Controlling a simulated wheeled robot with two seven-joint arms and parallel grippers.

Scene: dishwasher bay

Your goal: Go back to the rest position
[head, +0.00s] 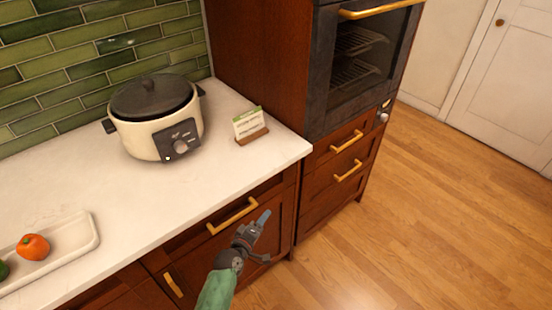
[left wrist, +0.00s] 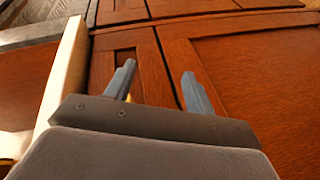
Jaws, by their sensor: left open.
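My left gripper (head: 262,236) is in front of the wooden cabinet below the counter, near a gold drawer handle (head: 232,216). In the left wrist view its two blue-grey fingers (left wrist: 160,88) are apart with nothing between them. Brown cabinet fronts (left wrist: 228,62) lie beyond the fingers. I cannot tell whether the gripper touches the cabinet. My right gripper is not in either view.
The white counter (head: 105,215) holds a cream slow cooker (head: 150,125) with a dark lid, a small card on a wooden stand (head: 250,125) and a tray (head: 75,250) with an orange vegetable (head: 33,247). A built-in oven (head: 360,65) stands behind. Open wooden floor (head: 440,200) lies to the right.

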